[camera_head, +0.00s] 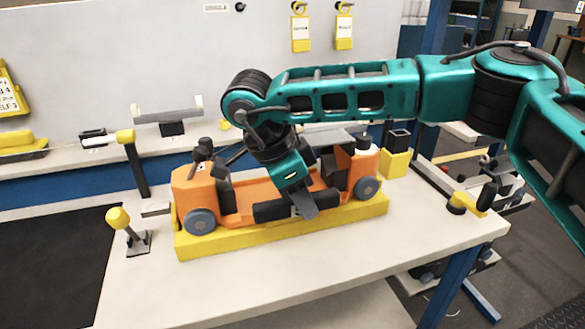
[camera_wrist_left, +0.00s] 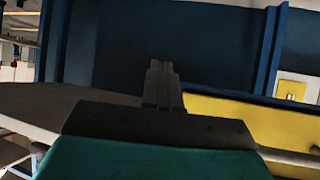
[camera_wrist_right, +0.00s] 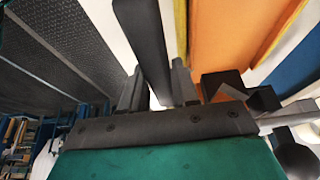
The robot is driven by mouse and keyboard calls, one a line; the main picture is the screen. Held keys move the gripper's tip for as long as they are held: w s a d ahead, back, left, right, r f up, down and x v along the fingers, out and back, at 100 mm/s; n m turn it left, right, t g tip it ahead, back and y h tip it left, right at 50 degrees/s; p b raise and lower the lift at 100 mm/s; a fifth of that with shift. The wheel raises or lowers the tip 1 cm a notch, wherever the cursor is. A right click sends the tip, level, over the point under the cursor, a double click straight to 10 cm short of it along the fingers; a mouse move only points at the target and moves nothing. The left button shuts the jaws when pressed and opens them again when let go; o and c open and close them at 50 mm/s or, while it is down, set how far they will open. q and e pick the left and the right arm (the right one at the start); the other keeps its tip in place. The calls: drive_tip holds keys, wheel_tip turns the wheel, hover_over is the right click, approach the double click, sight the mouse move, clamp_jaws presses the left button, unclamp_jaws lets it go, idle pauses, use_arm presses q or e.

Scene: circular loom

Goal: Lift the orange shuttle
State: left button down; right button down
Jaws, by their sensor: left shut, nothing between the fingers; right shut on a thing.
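The orange shuttle (camera_head: 190,190) sits level on a yellow base (camera_head: 210,246) on the pale table in the head view, with grey wheels at its front. My right gripper (camera_head: 304,204) reaches down to the middle of its front side, and my arm hides part of the shuttle. In the right wrist view my right gripper (camera_wrist_right: 158,92) is shut on a dark bar (camera_wrist_right: 145,45); the orange body (camera_wrist_right: 225,45) lies beside it. My left gripper (camera_wrist_left: 162,85) is shut and empty in the left wrist view.
A yellow-knobbed lever (camera_head: 118,218) stands left of the shuttle, and a yellow block (camera_head: 395,164) behind its right end. A yellow-and-black crank (camera_head: 472,200) is near the table's right edge. The front tabletop (camera_head: 300,270) is clear.

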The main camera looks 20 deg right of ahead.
drive_tip(key=shift+r, duration=0.35)
drive_tip(key=shift+r+p, duration=1.45)
drive_tip(key=shift+r, duration=0.65)
drive_tip(key=shift+r+p, duration=0.75)
drive_tip(key=shift+r, duration=0.2)
drive_tip(key=shift+f, duration=0.1)
